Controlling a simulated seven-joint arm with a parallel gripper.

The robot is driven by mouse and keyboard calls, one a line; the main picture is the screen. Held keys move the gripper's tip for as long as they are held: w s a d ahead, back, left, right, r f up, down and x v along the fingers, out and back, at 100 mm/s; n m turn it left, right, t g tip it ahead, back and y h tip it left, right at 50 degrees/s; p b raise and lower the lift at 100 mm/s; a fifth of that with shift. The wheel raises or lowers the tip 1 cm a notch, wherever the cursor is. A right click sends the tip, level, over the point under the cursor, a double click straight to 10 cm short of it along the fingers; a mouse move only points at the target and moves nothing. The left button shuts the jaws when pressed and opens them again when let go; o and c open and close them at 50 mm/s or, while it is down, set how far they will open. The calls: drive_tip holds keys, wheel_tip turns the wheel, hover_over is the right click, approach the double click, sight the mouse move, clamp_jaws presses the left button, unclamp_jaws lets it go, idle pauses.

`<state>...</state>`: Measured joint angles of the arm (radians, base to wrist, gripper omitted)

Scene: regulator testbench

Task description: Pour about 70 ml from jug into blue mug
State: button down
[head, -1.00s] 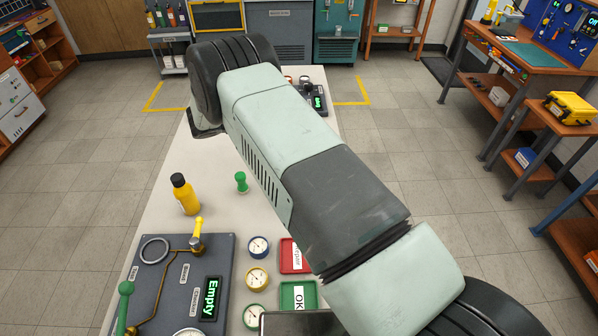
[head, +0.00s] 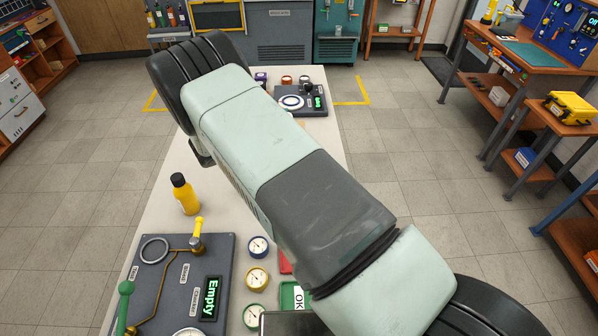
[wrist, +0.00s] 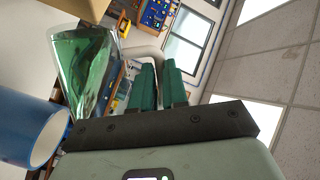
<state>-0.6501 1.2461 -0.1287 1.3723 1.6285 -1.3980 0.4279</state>
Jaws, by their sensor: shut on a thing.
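In the wrist view the jug (wrist: 85,65) is a clear, green-tinted vessel left of my gripper's teal fingers (wrist: 159,88). My gripper is shut on the jug; the grip itself is hard to make out. The blue mug (wrist: 25,130) is at the left edge, cut off by the frame, with its pale rim and inside facing right, toward the ceiling side of this rolled view. The jug is close to the mug in the picture; I cannot tell if they touch or if liquid is flowing. In the head view my arm hides the jug, mug and fingers.
On the bench, a yellow bottle (head: 185,194) stands left of my arm. A dark panel (head: 160,300) with a display reading "Empty" (head: 211,297) lies in front, beside several gauges (head: 257,277). A scale-like device (head: 291,101) with a green display and small coloured containers (head: 287,80) are at the far end.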

drive_tip(key=shift+s+m, duration=0.2)
drive_tip(key=shift+m, duration=0.1)
drive_tip(key=shift+s+d+r+m+h, duration=0.1)
drive_tip(key=shift+s+r+m+h, duration=0.2)
drive_tip(key=shift+m, duration=0.1)
drive_tip(key=shift+s+d+r+m+t, duration=0.25)
drive_tip(key=shift+s+r+m+t, duration=0.2)
drive_tip(key=shift+s, duration=0.3)
idle(0.8)
drive_tip(key=shift+r+m, duration=0.1)
drive_tip(key=shift+m, duration=0.15)
drive_tip(key=shift+w+a, duration=0.1)
drive_tip(key=shift+s+r+m+h, duration=0.25)
drive_tip(key=shift+s+m+h, duration=0.05)
drive_tip(key=shift+s+h, duration=0.1)
idle(0.4)
drive_tip(key=w+f+n, duration=0.1)
drive_tip(key=w+f+n+y, duration=0.1)
drive_tip(key=shift+w+a+f+n+g, duration=0.15)
drive_tip(key=shift+w+n+g, duration=0.2)
drive_tip(key=shift+w+n, duration=0.05)
drive_tip(key=shift+w+a+n+y, duration=0.15)
drive_tip(key=shift+w+n+y, duration=0.2)
drive_tip(key=shift+n, duration=0.25)
drive_tip(key=shift+w+a+f+n+g, duration=0.1)
drive_tip(key=shift+w+f+n+g, duration=0.2)
drive_tip(key=shift+f+n+g, duration=0.35)
